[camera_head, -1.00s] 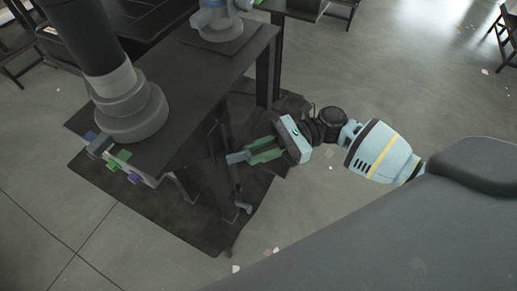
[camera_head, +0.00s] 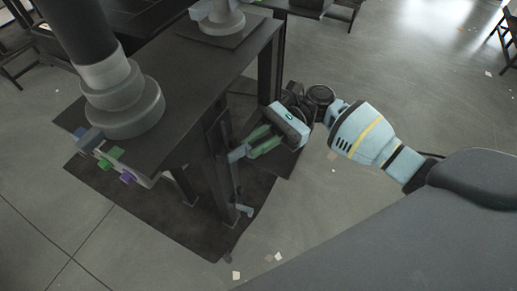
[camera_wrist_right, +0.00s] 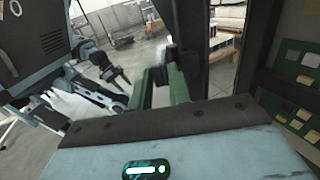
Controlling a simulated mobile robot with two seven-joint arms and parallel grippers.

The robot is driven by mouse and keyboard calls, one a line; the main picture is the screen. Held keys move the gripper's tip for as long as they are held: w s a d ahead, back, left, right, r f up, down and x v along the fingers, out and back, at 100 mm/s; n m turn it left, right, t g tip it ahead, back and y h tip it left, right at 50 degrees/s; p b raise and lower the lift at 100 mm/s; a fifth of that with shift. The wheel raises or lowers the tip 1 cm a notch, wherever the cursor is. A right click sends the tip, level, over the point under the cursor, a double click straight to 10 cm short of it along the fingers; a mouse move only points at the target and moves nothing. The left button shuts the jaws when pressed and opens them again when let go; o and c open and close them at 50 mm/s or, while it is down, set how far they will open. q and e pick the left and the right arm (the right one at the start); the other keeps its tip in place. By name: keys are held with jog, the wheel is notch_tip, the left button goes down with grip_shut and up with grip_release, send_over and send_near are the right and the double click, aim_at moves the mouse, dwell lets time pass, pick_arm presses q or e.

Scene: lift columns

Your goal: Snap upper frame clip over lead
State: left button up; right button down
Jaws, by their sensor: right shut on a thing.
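My right gripper (camera_head: 246,149) comes from the right to the side of a dark upright frame (camera_head: 221,165) under the table edge. Its green fingers are closed around a small blue-grey piece (camera_head: 237,154), apparently the upper clip, at the frame. In the right wrist view the two fingers (camera_wrist_right: 162,80) reach forward with a grey piece between their tips. A similar grey piece (camera_head: 244,210) sits lower on the frame. A lead cannot be made out clearly against the dark frame. My left gripper cannot be identified in either view.
A dark table (camera_head: 185,85) carries a thick column with a grey stepped base (camera_head: 125,105). A dark mat (camera_head: 190,222) lies below. Open grey floor (camera_head: 330,235) has scattered scraps. A light-blue machine (camera_wrist_right: 35,50) shows in the wrist view.

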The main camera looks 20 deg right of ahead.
jog(key=n+g+b, duration=0.1)
jog(key=w+n+g+h+b, duration=0.1)
jog(key=g, duration=0.1)
jog(key=w+n+g+h+b, duration=0.1)
jog(key=g, duration=0.1)
jog(key=shift+a+n, duration=0.25)
jog(key=shift+n, duration=0.05)
dwell(0.4)
jog(key=c, duration=1.5)
grip_release()
jog(key=shift+o, duration=0.2)
jog(key=shift+w+r, duration=0.1)
